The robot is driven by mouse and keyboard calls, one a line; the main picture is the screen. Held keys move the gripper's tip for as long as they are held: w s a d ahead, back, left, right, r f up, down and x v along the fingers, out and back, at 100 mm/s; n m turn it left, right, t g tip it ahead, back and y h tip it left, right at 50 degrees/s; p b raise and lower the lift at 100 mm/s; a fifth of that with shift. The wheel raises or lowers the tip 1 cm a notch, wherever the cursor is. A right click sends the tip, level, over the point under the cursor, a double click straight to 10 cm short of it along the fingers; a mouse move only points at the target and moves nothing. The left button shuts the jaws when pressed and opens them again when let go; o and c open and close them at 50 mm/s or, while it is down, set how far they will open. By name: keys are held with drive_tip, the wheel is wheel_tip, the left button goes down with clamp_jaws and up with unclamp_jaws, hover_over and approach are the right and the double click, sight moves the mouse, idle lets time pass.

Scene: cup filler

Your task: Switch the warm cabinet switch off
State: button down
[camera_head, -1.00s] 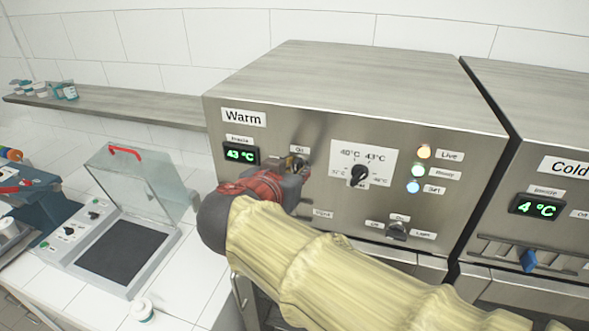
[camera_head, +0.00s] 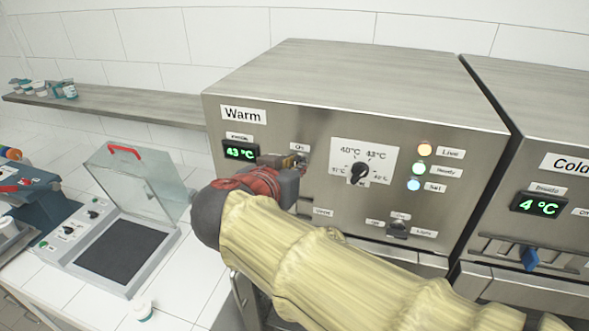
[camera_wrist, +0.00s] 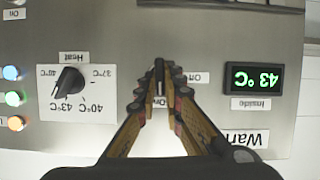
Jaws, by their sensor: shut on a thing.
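The warm cabinet (camera_head: 330,110) has a steel front labelled "Warm". Its switch is a small upright lever (camera_wrist: 159,72) with an "On" label beside it, seen upside down in the wrist view. My gripper (camera_wrist: 160,82) is shut on the switch lever, with one finger on each side of it. In the head view my gripper (camera_head: 287,161) is at the panel under the "On" label, and my wrist and arm hide the area below. The green display (camera_head: 240,152) reads 43 °C.
A black heat knob (camera_head: 358,173) on a white dial stands right of the switch, with lit indicator lights (camera_head: 424,150) beyond. The cold cabinet (camera_head: 540,130) is at the right. A clear-lidded device (camera_head: 130,240) stands at left.

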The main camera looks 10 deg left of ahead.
drive_tip(key=shift+a+f+n+t+h+b, duration=0.3)
drive_tip(key=shift+n+h+b, duration=0.7)
drive_tip(key=shift+n, duration=1.15)
drive_tip(key=shift+a+f+n+t+h+b, duration=0.1)
drive_tip(key=shift+n+t+h+b, duration=0.55)
drive_tip(key=shift+n+h, duration=1.1)
drive_tip(key=shift+a+f+n+t+h+b, duration=0.2)
drive_tip(key=shift+n+h+b, duration=0.6)
drive_tip(key=shift+n, duration=1.8)
drive_tip(key=c, duration=1.9)
unclamp_jaws()
drive_tip(key=v, duration=1.2)
drive_tip(key=shift+d, duration=0.15)
